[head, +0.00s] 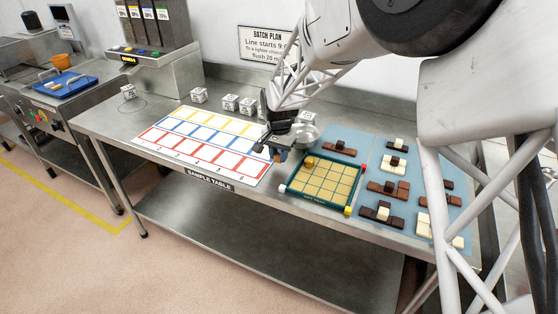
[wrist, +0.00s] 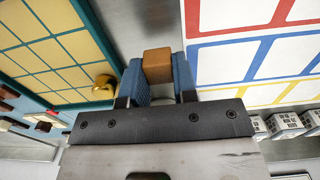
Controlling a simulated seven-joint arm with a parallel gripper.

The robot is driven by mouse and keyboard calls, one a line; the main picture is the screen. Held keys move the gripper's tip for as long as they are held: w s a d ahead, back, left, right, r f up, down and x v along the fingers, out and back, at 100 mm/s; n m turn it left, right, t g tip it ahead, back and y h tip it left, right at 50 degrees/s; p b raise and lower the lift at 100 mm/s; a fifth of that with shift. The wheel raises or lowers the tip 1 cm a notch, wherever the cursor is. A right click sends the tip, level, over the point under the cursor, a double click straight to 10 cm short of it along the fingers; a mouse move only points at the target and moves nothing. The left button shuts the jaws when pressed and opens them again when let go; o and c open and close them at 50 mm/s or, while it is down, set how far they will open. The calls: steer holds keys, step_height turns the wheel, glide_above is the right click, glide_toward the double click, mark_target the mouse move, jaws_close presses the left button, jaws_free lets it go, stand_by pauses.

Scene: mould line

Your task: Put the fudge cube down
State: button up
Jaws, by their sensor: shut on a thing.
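The fudge cube (wrist: 157,64) is a caramel-brown block in the wrist view, held between the blue pads of my gripper (wrist: 158,80). In the head view my gripper (head: 279,153) is over the sample table, at the gap between the white sample mat (head: 205,145) and the green-rimmed tray (head: 318,204). I cannot make out the cube clearly there. In the wrist view bare metal shows beyond the cube, with the tray's yellow grid to the left and the mat's red- and blue-edged boxes to the right. The cube's height above the table is hard to tell.
A golden piece (head: 310,162) sits at the tray's far left corner. A blue-grey mat (head: 377,153) with several chocolate pieces lies to the right. Bare steel (head: 150,115) is free at the left.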

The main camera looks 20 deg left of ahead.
mark_target(279, 154)
steer(key=shift+f, duration=1.3)
steer(key=shift+f, duration=0.1)
steer(key=o, duration=0.9)
steer(key=shift+a, duration=0.1)
steer(key=shift+r, duration=0.7)
step_height(279, 154, up, 11)
steer(key=shift+f, duration=0.1)
